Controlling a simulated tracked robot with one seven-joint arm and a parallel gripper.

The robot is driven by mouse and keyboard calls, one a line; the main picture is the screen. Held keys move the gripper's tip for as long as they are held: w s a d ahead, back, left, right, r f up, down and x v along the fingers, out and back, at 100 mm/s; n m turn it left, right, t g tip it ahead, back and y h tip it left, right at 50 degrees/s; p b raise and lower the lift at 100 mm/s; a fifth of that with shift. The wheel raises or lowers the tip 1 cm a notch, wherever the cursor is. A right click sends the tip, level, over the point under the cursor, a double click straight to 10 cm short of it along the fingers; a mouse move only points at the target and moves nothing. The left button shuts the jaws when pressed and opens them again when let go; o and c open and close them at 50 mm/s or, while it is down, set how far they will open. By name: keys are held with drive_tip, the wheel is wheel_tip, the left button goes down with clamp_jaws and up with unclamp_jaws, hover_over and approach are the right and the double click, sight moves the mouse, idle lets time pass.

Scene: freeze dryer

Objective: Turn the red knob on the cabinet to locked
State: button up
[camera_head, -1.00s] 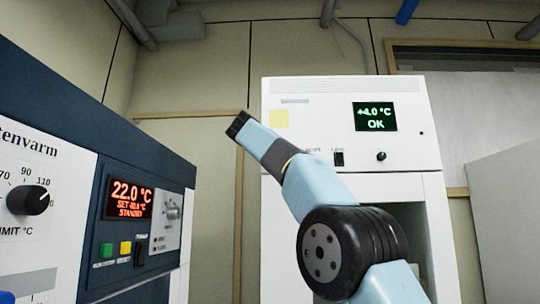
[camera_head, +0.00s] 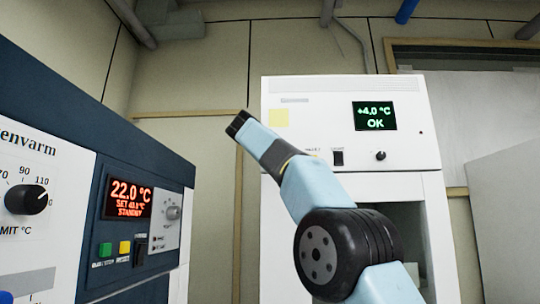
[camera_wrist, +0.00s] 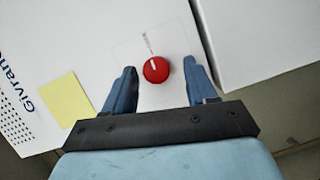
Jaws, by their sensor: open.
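The red knob (camera_wrist: 156,69) shows in the wrist view on a white cabinet face, with a white line on it and a thin mark on the plate above it. My gripper (camera_wrist: 160,75) is open, with one blue finger on each side of the knob in the picture. I cannot tell how much depth separates the fingers from the knob. In the head view my arm reaches up towards the upper left. The red knob does not show in the head view.
A yellow note (camera_wrist: 66,100) is on the cabinet beside the left finger. In the head view the white cabinet (camera_head: 320,100) has a green display (camera_head: 374,116). A dark blue unit (camera_head: 90,110) with a red display (camera_head: 128,198) stands at left.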

drive_tip(key=v, duration=1.3)
drive_tip(key=shift+s, duration=0.35)
drive_tip(key=shift+a, duration=0.15)
drive_tip(key=s+d+f+m+g+y, duration=0.2)
drive_tip(key=s+d+f+g, duration=0.15)
drive_tip(key=d+f, duration=0.7)
drive_tip(key=s+d+f+m+g+y, duration=0.15)
drive_tip(key=s+d+f, duration=0.25)
drive_tip(key=d+f, duration=0.65)
drive_tip(key=s+d+f+m+g+y, duration=0.1)
drive_tip(key=s+d+f+m, duration=0.1)
drive_tip(key=s+f, duration=0.6)
drive_tip(key=s+d+f+m+g+y, duration=0.1)
drive_tip(key=s+d+f+m+g, duration=0.1)
drive_tip(key=s+f, duration=0.7)
drive_tip(key=s+d+f+m+g+y, duration=0.1)
drive_tip(key=s+d+f+m+g, duration=0.1)
drive_tip(key=s+f, duration=0.6)
wheel_tip(320, 180, down, 7)
drive_tip(key=shift+s+d+f+m, duration=0.15)
drive_tip(key=shift+s+d+m, duration=0.15)
drive_tip(key=shift+d+m, duration=0.65)
